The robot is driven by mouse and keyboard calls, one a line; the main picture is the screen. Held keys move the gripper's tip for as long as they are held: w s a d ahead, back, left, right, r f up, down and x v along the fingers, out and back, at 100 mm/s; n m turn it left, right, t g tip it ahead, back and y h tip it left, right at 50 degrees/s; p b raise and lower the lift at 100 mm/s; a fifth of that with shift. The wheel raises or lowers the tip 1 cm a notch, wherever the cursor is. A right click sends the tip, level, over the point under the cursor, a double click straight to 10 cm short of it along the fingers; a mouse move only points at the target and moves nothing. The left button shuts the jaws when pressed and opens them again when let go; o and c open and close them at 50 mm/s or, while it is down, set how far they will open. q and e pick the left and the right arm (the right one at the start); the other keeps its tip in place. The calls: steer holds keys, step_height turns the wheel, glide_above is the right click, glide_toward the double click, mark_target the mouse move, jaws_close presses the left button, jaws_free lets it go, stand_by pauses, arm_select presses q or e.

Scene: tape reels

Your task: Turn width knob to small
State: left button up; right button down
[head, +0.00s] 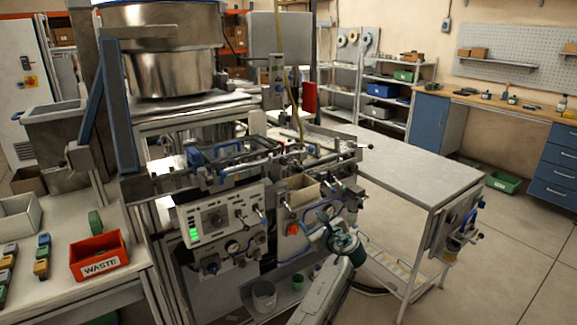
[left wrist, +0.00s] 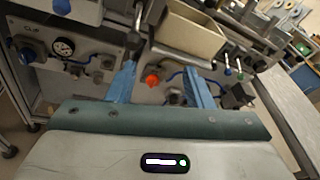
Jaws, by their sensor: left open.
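My left gripper (head: 335,236) is in front of the machine's lower front panel in the head view. In the left wrist view its two blue fingers (left wrist: 161,84) stand wide apart with nothing between them. An orange-red knob (left wrist: 152,80) on the panel shows between the fingers, beyond them; I cannot tell any contact. The same knob (head: 293,228) shows in the head view, left of the gripper. I cannot read which control is marked width, nor any knob's setting. My right gripper is not in view.
A beige open box (left wrist: 190,32) juts out above the orange-red knob. Blue hoses and a pressure gauge (left wrist: 63,46) are close by. A red WASTE bin (head: 99,257) stands on the left table.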

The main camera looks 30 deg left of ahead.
mark_target(286, 162)
arm_select(q)
step_height(286, 162, up, 16)
steer(key=s+a+g+y, duration=0.1)
steer(key=g+y, duration=0.1)
steer(key=y, duration=0.1)
steer(key=p+x, duration=0.1)
steer(key=x, duration=0.3)
steer(key=p+x, duration=0.1)
steer(key=x, duration=0.4)
steer(key=shift+w+a+r+p, duration=0.1)
steer(key=shift+a+r+p, duration=0.05)
steer(key=shift+a+p, duration=0.2)
steer(key=shift+w+a, duration=0.2)
steer(key=shift+a, duration=0.2)
steer(key=c, duration=1)
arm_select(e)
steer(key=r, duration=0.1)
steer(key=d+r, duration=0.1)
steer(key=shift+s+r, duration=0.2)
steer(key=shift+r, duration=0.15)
